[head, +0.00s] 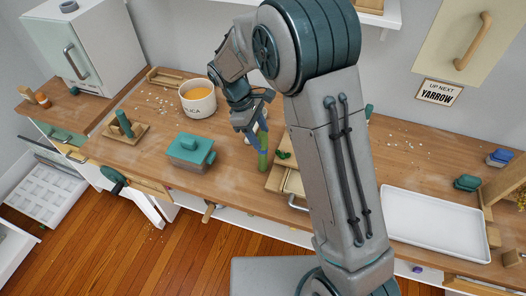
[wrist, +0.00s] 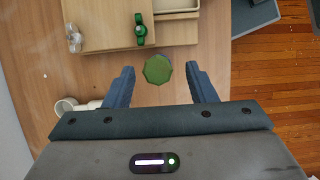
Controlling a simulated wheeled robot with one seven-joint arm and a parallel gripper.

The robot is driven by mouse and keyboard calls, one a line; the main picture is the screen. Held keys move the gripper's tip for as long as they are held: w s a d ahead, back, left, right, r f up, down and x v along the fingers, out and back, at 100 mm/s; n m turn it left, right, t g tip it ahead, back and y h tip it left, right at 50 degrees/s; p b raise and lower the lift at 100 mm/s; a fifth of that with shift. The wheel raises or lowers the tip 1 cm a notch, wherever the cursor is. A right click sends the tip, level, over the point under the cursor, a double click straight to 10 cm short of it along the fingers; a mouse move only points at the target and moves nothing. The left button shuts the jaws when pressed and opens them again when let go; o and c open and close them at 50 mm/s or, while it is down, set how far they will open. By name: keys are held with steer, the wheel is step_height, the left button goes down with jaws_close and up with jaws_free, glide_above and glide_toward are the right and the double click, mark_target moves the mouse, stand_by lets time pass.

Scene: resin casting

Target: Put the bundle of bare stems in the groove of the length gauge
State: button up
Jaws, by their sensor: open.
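An upright green piece (head: 263,158), which looks like the bundle of stems, stands on the wooden counter. In the wrist view its eight-sided green top (wrist: 157,69) shows between my fingertips, with a gap on both sides. My gripper (head: 256,141) is open and points down over it; its two blue fingers (wrist: 160,71) also show in the wrist view. A stepped pale wooden piece (head: 281,178) with a green part on it stands just right of the bundle, partly hidden by my arm. It may be the length gauge; I cannot make out a groove.
A teal lidded box (head: 191,151) and a white pot (head: 197,98) stand left of my gripper. A wooden stand with a teal post (head: 124,124) is farther left. A white tray (head: 432,222) lies at the right.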

mark_target(267, 147)
steer(key=p+x, duration=0.1)
steer(key=x, duration=0.3)
steer(key=shift+d+f, duration=0.15)
steer(key=shift+f, duration=0.05)
jaws_close()
steer(key=shift+r, duration=0.1)
